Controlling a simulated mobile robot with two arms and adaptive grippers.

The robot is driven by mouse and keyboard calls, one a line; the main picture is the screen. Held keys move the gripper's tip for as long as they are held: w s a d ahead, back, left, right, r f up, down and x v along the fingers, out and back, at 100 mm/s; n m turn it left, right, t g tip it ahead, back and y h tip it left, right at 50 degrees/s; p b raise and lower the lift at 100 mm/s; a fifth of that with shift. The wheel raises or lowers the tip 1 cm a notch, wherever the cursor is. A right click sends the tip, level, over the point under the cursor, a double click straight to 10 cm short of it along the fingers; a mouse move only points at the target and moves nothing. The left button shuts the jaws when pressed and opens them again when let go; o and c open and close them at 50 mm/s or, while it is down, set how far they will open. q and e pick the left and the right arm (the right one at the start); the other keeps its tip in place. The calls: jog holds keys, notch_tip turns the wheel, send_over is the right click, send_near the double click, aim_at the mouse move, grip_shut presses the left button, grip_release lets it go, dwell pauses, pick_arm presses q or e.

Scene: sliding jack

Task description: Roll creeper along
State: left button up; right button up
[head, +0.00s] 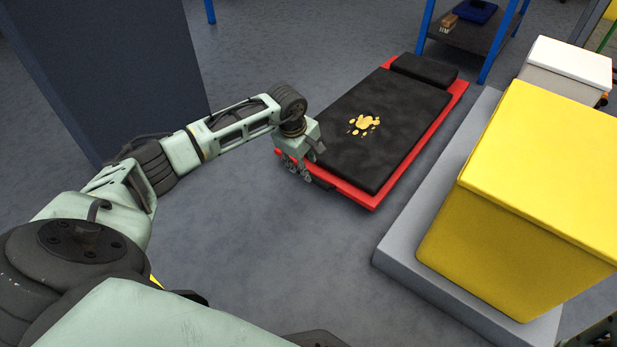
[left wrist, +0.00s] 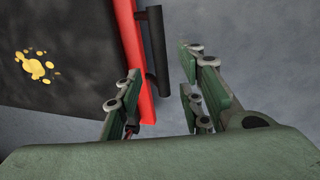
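The creeper is a red board (head: 372,202) with a black pad (head: 385,130) and a yellow paw-like mark, lying low on the floor. In the left wrist view its red edge (left wrist: 131,55) carries a black bar handle (left wrist: 156,50). My left gripper (head: 297,170) is at the creeper's near left corner. In the left wrist view its fingers (left wrist: 158,85) are apart, one on the creeper side and one over the floor. The handle lies between their lines; I see no grip on it. My right gripper is not in view.
A grey platform (head: 410,258) with a yellow box (head: 500,220) stands right of the creeper. A white-lidded box (head: 568,62) is behind it. A blue-legged shelf (head: 487,30) stands beyond the creeper's far end. A dark panel (head: 100,60) is at left. Floor between is clear.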

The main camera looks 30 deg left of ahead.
pick_arm(q)
jog(key=b+x, duration=0.3)
jog(key=x, duration=0.2)
jog(key=shift+d+f, duration=0.1)
jog(key=shift+f, duration=0.3)
grip_shut()
